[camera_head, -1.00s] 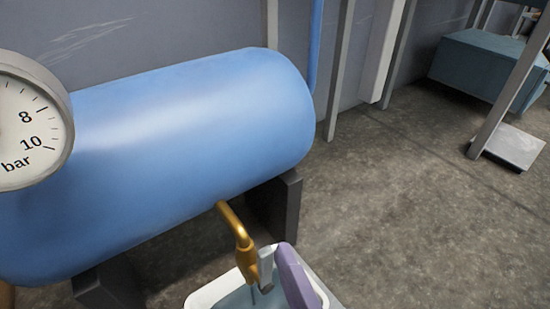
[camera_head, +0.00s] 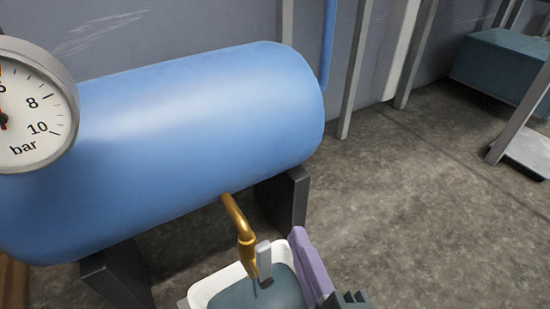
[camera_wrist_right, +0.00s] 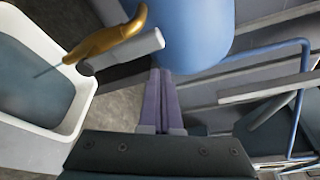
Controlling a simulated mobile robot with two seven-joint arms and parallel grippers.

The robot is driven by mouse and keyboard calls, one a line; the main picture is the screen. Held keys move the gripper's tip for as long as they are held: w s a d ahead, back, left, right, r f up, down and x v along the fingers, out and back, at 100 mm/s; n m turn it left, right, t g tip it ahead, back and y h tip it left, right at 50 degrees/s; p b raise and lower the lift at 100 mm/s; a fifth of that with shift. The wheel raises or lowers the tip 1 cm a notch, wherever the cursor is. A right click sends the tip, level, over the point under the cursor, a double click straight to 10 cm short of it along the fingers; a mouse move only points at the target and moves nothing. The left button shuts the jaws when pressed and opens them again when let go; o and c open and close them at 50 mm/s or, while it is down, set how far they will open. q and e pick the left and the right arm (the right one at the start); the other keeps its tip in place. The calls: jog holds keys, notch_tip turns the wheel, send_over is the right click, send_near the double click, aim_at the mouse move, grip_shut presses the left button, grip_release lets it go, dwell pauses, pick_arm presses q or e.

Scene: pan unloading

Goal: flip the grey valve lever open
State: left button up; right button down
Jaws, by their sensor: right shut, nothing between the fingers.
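The grey valve lever (camera_head: 264,259) sits on a brass drain pipe (camera_head: 239,225) that comes out from under the blue tank (camera_head: 180,145). In the right wrist view the lever (camera_wrist_right: 128,52) lies along the brass spout (camera_wrist_right: 105,38), up and left of my fingers. A thin line of liquid shows at the spout, above the white basin (camera_head: 194,298). My right gripper (camera_head: 300,238) has purple fingers, shut and empty, just right of the lever with a small gap. In the wrist view the closed fingers (camera_wrist_right: 161,73) point towards the tank. My left gripper is not in view.
A round pressure gauge (camera_head: 30,105) is at the left. Dark supports (camera_head: 288,198) hold the tank. The basin, with blue-grey liquid, stands under the spout. Grey posts (camera_head: 355,70) and a teal box (camera_head: 500,65) stand behind.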

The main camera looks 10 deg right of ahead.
pick_arm(q)
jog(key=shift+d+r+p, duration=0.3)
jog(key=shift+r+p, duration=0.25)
jog(key=shift+p, duration=0.05)
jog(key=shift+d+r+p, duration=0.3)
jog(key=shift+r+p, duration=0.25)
jog(key=shift+p, duration=0.05)
pick_arm(e)
jog(key=s+d, duration=0.1)
jog(key=s, duration=0.9)
